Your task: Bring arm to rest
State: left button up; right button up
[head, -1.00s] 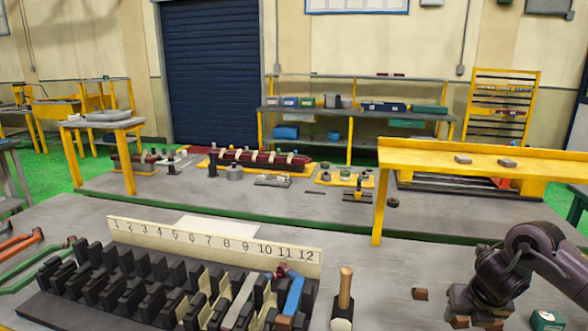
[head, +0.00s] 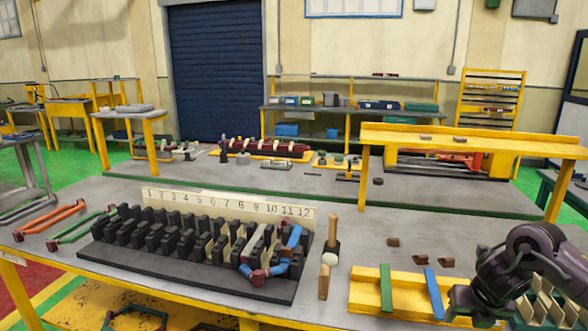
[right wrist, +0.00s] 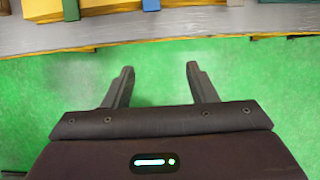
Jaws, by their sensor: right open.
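My right gripper (right wrist: 160,74) is open in the right wrist view, with nothing between its two fingers. Green floor lies beneath the fingers, and the workbench edge (right wrist: 160,30) crosses the top of that view. In the head view my dark right arm (head: 515,265) is at the lower right, in front of the bench, partly cut off by the frame. Its fingertips do not show clearly there. My left gripper is not in view.
A black slotted stator block (head: 170,268) with a numbered strip (head: 235,205) stands on the bench, a blue-and-red coil (head: 290,245) at its right end. A mallet (head: 331,245) and yellow tray (head: 365,290) stand right of it. Orange (head: 50,220) and green (head: 80,232) coils lie left.

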jog(key=a+f+m+y, duration=0.2)
jog(key=a+f+m, duration=0.25)
jog(key=f, duration=0.45)
jog(key=a+f+m+y, duration=0.1)
jog(key=a+f+m, duration=0.35)
jog(key=f, duration=0.45)
jog(key=a+f+m+y, duration=0.2)
jog(key=a+f+m, duration=0.25)
jog(key=f, duration=0.45)
jog(key=s+f+m, duration=0.7)
jog(key=s+f, duration=0.4)
jog(key=f, duration=0.5)
jog(key=s+f+m+g+h, duration=0.1)
jog(key=s+f+m, duration=0.2)
jog(key=s, duration=0.9)
jog(key=s+f+m+g+h, duration=0.1)
jog(key=s+f+m, duration=0.3)
jog(key=s+f, duration=0.3)
jog(key=s+f+m+g+h, duration=0.1)
jog(key=s+f+m, duration=0.2)
jog(key=s, duration=1.3)
notch_tip(320, 180, down, 2)
jog(key=shift+s+a+f+h, duration=0.1)
jog(key=shift+s+a+h, duration=0.15)
jog(key=shift+s+h, duration=0.15)
